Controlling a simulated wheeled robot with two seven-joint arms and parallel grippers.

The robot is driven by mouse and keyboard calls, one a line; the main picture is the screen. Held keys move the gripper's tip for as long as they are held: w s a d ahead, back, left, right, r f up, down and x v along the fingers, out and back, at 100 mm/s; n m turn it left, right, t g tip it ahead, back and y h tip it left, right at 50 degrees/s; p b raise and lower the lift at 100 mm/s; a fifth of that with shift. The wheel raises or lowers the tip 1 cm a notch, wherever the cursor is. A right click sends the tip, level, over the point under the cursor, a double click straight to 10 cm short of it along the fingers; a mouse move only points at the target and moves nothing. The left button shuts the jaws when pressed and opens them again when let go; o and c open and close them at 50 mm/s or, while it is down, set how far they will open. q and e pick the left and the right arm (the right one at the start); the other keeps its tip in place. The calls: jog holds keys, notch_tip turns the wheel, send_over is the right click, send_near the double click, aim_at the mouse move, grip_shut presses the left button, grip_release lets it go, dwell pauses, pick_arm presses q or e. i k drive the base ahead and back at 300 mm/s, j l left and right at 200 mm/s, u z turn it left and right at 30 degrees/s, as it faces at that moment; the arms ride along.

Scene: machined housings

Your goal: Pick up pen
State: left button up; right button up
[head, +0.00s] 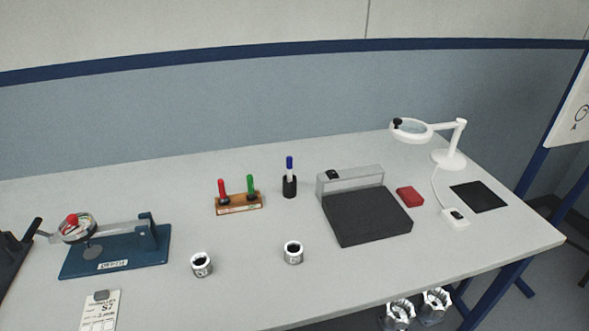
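A pen (290,166) with a blue cap and a white body stands upright in a small black holder (290,187) near the back middle of the table. Only its upper part shows; the lower part is hidden inside the holder. Neither of my grippers can be made out in the head view, so nothing is seen touching the pen.
Left of the pen, a wooden block (238,204) holds red and green gauges. Right of it lies a black plate (367,215). Two metal housings (202,264) (293,252) stand in front. A blue fixture (115,250) and magnifier lamp (448,155) stand at the sides.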

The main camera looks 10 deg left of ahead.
aim_at(289, 160)
jog(key=i+l+u, duration=0.15)
jog(key=l, duration=0.3)
jog(key=l+u, duration=0.1)
jog(key=l, duration=0.35)
jog(key=i+l+u, duration=0.15)
jog(key=l, duration=0.3)
